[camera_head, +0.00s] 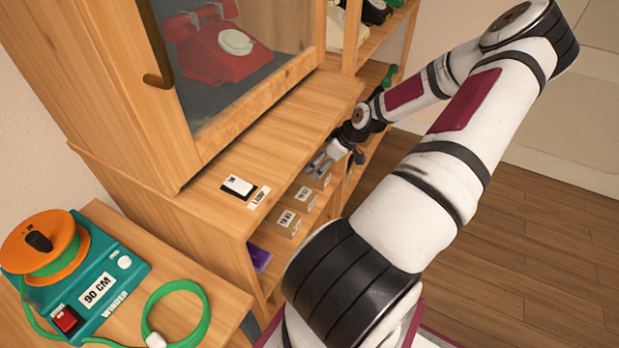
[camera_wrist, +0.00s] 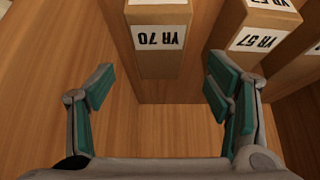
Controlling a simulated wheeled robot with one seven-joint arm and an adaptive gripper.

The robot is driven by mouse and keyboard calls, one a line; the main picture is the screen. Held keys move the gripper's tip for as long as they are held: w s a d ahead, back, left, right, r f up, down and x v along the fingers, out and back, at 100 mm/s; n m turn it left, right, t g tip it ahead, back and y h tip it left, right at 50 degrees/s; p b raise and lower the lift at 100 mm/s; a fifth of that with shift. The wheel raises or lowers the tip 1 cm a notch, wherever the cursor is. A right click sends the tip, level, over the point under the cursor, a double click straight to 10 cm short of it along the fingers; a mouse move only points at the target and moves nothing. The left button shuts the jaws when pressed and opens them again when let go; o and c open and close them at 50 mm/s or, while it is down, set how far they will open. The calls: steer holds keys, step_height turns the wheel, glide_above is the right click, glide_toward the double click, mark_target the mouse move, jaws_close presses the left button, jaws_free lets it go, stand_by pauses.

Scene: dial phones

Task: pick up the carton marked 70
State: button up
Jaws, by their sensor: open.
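The carton marked 70 (camera_wrist: 158,68) is a brown box with a white label reading upside down "YR 70" in the wrist view. It stands on a wooden shelf at the top middle of that view. My gripper (camera_wrist: 163,86) is open, with its teal-padded fingers apart to the left and right of the carton's near end. In the head view my gripper (camera_head: 322,163) is at the shelf opening, by the farthest of several small cartons. The labels there are too small to read surely.
A carton marked 57 (camera_wrist: 262,45) stands close to the right, with another beyond it. In the head view, a purple item (camera_head: 259,257) lies on the shelf. Above are the cabinet top with a white switch (camera_head: 238,186) and a red phone (camera_head: 215,50) behind glass.

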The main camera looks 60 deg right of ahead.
steer(key=shift+b+x, duration=1.5)
steer(key=shift+x, duration=1.6)
steer(key=shift+s, duration=0.15)
steer(key=c, duration=1.4)
